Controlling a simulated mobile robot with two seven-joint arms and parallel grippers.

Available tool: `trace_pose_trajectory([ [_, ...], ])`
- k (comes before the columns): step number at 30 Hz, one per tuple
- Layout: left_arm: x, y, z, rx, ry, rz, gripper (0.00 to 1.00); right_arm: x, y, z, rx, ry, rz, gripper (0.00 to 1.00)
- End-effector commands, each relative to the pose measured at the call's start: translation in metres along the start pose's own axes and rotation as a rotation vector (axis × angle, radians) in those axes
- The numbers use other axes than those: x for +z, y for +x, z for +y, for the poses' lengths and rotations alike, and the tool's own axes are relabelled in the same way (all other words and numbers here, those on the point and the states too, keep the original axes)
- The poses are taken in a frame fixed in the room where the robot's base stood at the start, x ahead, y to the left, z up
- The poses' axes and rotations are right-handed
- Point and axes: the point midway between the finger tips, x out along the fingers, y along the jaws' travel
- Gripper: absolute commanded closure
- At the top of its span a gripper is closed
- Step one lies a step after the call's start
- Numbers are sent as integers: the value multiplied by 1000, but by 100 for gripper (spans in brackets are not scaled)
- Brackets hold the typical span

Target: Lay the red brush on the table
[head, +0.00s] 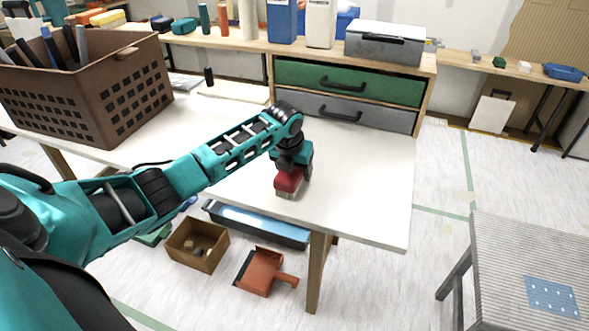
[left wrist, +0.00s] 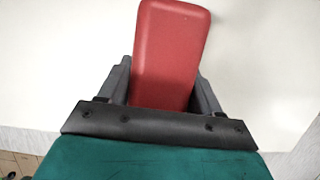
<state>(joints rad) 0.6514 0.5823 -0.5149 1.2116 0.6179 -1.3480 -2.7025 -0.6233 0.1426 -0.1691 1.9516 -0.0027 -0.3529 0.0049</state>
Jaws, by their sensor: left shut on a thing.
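The red brush (head: 287,184) is in my left gripper (head: 293,172), over the white table (head: 365,185) near its front edge. Its pale bristles point down and are at or just above the tabletop; I cannot tell if they touch. In the left wrist view the red brush (left wrist: 170,55) sits between the two dark fingers of the left gripper (left wrist: 165,90), which are shut on it. The bristles are hidden in that view. My right gripper is in neither view.
A brown basket (head: 120,95) with tools stands on the table's left. A drawer unit (head: 345,95) stands at the back with a grey box (head: 385,42) on top. The tabletop right of the brush is clear. A striped stool (head: 500,255) stands at right.

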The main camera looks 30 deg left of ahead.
Motion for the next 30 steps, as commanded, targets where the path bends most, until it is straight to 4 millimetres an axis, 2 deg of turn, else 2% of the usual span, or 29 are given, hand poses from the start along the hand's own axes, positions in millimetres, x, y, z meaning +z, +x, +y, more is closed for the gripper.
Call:
trace_pose_trajectory([
  [2,0,2,0,0,0,-1,68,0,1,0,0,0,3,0],
  [3,-1,2,0,0,0,0,33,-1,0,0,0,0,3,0],
  [10,-1,2,0,0,0,0,11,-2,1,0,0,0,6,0],
  [20,1,-4,0,0,0,-1,11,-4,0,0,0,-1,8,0],
  [26,2,-35,1,1,2,-4,11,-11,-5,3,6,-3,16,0],
  [30,2,-68,1,2,2,-4,11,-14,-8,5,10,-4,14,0],
])
